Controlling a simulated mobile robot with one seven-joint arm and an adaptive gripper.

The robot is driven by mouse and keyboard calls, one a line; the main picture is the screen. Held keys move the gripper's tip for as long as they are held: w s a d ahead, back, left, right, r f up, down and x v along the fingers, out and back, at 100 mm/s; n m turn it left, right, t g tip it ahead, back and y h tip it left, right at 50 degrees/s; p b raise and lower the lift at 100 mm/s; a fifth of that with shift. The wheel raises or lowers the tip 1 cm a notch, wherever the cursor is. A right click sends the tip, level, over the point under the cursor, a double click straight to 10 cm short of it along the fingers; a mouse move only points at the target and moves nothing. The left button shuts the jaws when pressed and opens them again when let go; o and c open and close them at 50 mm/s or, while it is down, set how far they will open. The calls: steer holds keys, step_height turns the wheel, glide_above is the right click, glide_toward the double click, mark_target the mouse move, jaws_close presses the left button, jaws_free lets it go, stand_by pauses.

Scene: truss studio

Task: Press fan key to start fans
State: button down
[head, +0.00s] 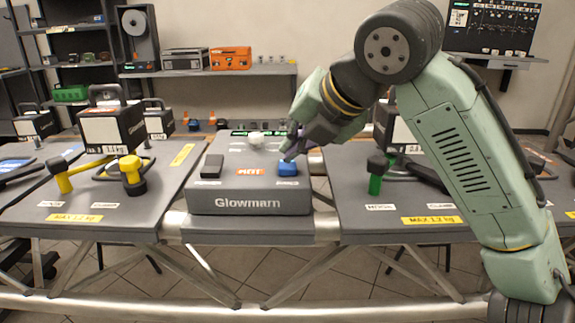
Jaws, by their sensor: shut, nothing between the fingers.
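A dark grey console (249,203) marked "Glowmarn" stands in the middle, between two tables. On its sloped top are a black key (212,162) at the left and a blue key (288,170) at the right, with an orange "HOT" label (251,172) between them. A white round object (256,140) sits farther back on the console. I cannot read which key is the fan key. My gripper (289,155) is shut and empty, its tips just above the back of the blue key. I cannot tell whether they touch it.
The left table (130,205) holds a black weight block (112,128) and yellow-handled parts (131,168). The right table (350,210) has a green-handled part (376,176) near its left edge. Shelves with boxes line the back wall.

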mark_target(292, 164)
steer(key=shift+r+p, duration=2.9)
steer(key=shift+r, duration=0.1)
steer(key=shift+f, duration=0.1)
